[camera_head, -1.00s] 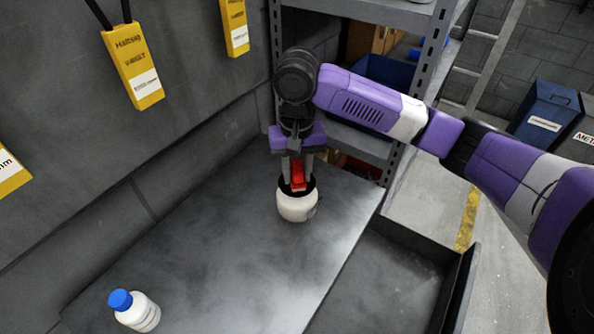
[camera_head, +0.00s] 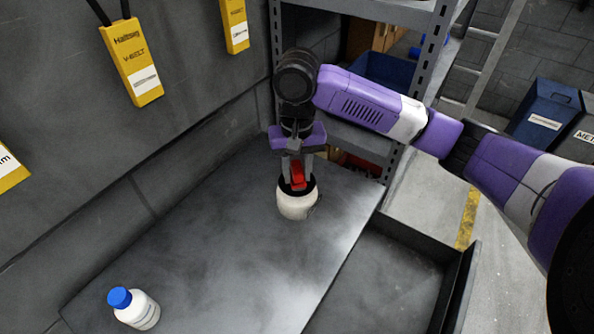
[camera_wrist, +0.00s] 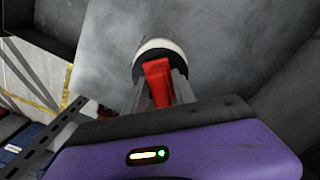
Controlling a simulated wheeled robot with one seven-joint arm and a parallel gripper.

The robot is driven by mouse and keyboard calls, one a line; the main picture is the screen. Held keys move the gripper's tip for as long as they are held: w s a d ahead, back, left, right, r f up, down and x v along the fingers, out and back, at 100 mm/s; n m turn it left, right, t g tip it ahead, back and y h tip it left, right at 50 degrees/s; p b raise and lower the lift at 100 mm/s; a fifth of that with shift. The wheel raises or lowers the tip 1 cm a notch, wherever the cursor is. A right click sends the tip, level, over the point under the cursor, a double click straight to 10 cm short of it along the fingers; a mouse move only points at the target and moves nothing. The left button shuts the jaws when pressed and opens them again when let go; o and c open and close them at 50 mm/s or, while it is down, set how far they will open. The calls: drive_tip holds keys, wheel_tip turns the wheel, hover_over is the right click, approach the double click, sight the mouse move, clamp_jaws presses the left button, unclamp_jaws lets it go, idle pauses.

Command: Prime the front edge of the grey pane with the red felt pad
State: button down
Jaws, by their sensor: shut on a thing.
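The red felt pad's red body (camera_head: 297,174) is between the fingers of my gripper (camera_head: 297,180), which is shut on it. It also shows red in the wrist view (camera_wrist: 158,82). The pad's lower end is at the mouth of a white pot (camera_head: 296,205) with a black rim, and the felt itself is hidden there. The pot stands upright on the dark metal bench top and shows in the wrist view (camera_wrist: 158,45). I cannot make out a grey pane in these frames.
A white bottle with a blue cap (camera_head: 135,308) stands at the bench's near left. A dark empty tray (camera_head: 385,280) lies to the right. A shelf rack (camera_head: 360,130) stands behind my arm. Yellow tags (camera_head: 133,62) hang on the left wall. The middle of the bench (camera_head: 215,250) is clear.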

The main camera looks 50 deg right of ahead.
sight(297, 167)
wheel_tip(297, 167, up, 5)
drive_tip(key=p, duration=0.5)
drive_tip(key=shift+r, duration=0.1)
drive_tip(key=shift+r+p, duration=0.5)
drive_tip(key=shift+r, duration=0.4)
idle(0.3)
